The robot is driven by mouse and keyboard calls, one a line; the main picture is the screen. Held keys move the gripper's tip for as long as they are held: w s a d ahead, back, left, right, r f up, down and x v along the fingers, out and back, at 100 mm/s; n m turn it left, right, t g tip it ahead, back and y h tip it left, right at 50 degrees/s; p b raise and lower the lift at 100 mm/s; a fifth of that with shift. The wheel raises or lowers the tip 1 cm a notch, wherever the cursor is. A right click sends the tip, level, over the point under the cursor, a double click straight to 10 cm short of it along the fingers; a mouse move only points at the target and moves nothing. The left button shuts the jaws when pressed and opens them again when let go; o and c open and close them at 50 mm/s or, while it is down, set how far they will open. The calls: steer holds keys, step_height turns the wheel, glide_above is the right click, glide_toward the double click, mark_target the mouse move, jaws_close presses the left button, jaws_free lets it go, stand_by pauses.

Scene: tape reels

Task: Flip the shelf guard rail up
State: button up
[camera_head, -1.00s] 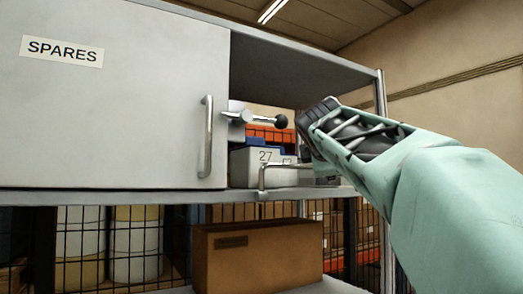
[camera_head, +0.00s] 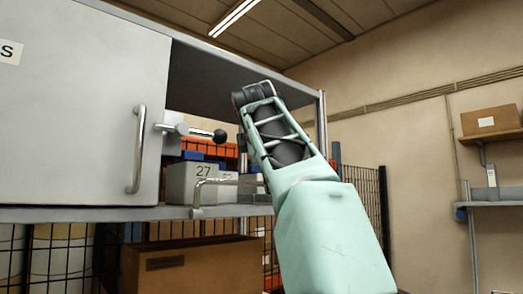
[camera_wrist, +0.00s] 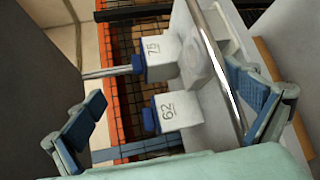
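The shelf guard rail (camera_head: 228,183) is a thin bent metal bar at the front edge of the shelf (camera_head: 100,214), low in front of the grey box labelled 27 (camera_head: 190,182). Its right part is hidden behind my arm. My gripper (camera_head: 252,95) is raised above and to the right of the rail, apart from it; its fingers are hard to see in the head view. In the wrist view my gripper (camera_wrist: 168,88) is open, with two blue-padded fingers apart and nothing held. A shiny metal bar (camera_wrist: 215,60) crosses near the right finger; I cannot tell whether it is the guard rail.
A grey cabinet door (camera_head: 70,110) with a bar handle (camera_head: 137,150) stands left of the opening. A black-knobbed lever (camera_head: 220,135) sticks out beside it. Numbered boxes, 75 (camera_wrist: 160,60) and 62 (camera_wrist: 180,110), show in the wrist view. A cardboard box (camera_head: 190,268) sits below.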

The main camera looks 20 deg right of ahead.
steer(key=shift+t, duration=0.5)
steer(key=r, duration=0.1)
steer(key=s+r, duration=0.1)
steer(key=r, duration=0.2)
steer(key=shift+s+a+r, duration=0.15)
steer(key=shift+s+r, duration=0.15)
steer(key=shift+s, duration=0.1)
steer(key=f, duration=0.3)
steer(key=shift+w+g, duration=0.4)
steer(key=shift+c, duration=0.8)
steer(key=shift+s, duration=0.35)
steer(key=shift+c, duration=1)
steer(key=shift+s+a, duration=0.2)
steer(key=shift+s, duration=0.2)
steer(key=shift+c, duration=1)
steer(key=shift+b+v, duration=0.55)
steer(key=shift+v, duration=0.95)
steer(key=shift+c, duration=0.7)
steer(key=v, duration=0.3)
steer(key=shift+a+f, duration=0.15)
steer(key=shift+a, duration=0.05)
steer(key=c, duration=0.8)
steer(key=shift+f+b+v, duration=0.15)
steer(key=shift+f+v, duration=0.05)
steer(key=shift+v, duration=0.65)
steer(key=shift+f+b+v, duration=0.1)
steer(key=shift+f+v, duration=0.1)
steer(key=shift+v, duration=0.7)
steer(key=shift+f+b+v, duration=0.15)
steer(key=shift+v, duration=0.7)
